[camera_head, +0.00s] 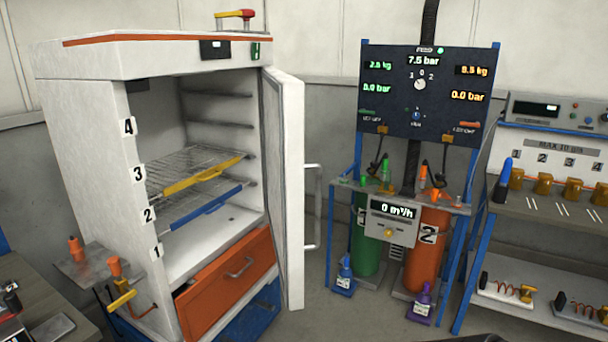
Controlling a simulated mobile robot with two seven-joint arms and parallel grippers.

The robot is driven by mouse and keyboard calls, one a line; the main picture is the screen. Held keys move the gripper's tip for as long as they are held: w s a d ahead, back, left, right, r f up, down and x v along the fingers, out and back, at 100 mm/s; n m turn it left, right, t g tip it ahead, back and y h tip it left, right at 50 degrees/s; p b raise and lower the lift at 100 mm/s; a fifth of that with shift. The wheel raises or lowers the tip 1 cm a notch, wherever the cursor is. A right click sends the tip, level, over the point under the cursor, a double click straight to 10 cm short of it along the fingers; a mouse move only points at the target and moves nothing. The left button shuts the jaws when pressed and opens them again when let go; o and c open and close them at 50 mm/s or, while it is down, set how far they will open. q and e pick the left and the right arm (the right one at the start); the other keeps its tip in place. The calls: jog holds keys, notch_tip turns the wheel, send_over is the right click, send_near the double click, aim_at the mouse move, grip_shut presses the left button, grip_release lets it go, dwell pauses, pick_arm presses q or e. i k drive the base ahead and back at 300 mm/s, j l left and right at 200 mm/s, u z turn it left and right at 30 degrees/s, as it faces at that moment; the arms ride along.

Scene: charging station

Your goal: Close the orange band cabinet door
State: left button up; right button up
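The white cabinet with an orange band (160,38) along its top stands at the left. Its white door (285,190) is wide open, swung out at the right side of the opening and seen nearly edge-on. A long upright handle (317,205) is on the door's outer face, on the right. Neither of my grippers is in view.
An orange drawer (228,280) and a blue drawer (250,318) sit low in the cabinet. A small side shelf (92,268) juts out at left. A gas panel stand (420,95) with green and orange cylinders is right of the door. Open floor (315,290) lies between.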

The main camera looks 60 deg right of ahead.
aim_at(282, 95)
jog(key=k+l+z, duration=0.3)
jog(key=l, duration=0.45)
jog(key=l+z, duration=0.3)
jog(key=l, duration=0.45)
jog(key=k+l+z, duration=0.1)
jog(key=l+z, duration=0.2)
jog(key=l, duration=0.5)
jog(key=i+l+z, duration=0.15)
jog(key=i+l, duration=0.15)
